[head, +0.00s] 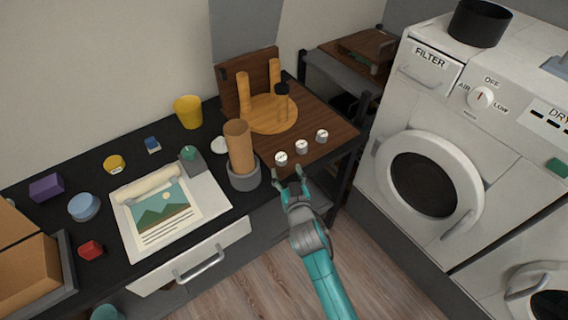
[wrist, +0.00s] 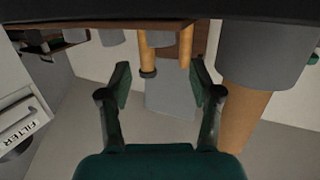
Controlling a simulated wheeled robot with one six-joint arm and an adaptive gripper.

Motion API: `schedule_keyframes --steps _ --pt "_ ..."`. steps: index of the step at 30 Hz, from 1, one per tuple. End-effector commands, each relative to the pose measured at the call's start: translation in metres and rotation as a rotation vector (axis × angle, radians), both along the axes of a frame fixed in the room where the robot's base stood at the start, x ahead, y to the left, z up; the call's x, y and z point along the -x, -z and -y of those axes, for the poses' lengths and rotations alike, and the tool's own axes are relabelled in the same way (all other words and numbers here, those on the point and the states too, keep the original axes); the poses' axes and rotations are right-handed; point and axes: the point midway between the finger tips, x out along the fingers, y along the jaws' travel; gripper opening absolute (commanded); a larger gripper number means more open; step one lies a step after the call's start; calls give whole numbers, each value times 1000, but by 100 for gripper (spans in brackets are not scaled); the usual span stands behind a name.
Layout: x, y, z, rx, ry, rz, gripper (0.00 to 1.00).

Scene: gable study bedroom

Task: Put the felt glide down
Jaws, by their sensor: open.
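In the head view, a round wooden piece (head: 268,114) with upright legs lies on a brown board (head: 318,116). One leg carries a black cap (head: 282,88), possibly the felt glide; a dark end on a leg (wrist: 148,73) also shows in the wrist view. I cannot be sure which thing is the glide. Three small white round pieces with marked tops (head: 281,158) (head: 301,146) (head: 321,136) stand along the board's front edge. My gripper (head: 288,171) is open at that edge, just in front of the leftmost one. Nothing shows between its fingers in the wrist view (wrist: 160,78).
A tan tube (head: 240,147) stands in a grey holder (head: 244,178) left of my gripper. A picture sheet (head: 165,213), yellow cup (head: 188,112) and small blocks occupy the black desk. White machines (head: 425,180) stand at right. Open floor (head: 235,285) lies in front.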

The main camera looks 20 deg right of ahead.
Motion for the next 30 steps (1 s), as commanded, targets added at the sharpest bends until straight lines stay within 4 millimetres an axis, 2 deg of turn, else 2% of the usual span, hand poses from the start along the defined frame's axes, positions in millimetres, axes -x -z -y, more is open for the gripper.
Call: schedule_keyframes --steps 3,9,14,23,25,28,30 --pt "22 -2 -2 2 -1 -2 64" --pt "47 -7 -4 1 0 -1 64" --pt "56 -8 -5 1 0 0 64" --pt "59 -8 -5 1 -1 -1 64" --pt "66 -4 -4 2 -4 -6 64" --pt "88 7 -3 4 -18 -19 64" --pt "112 16 -2 7 -33 -30 64"
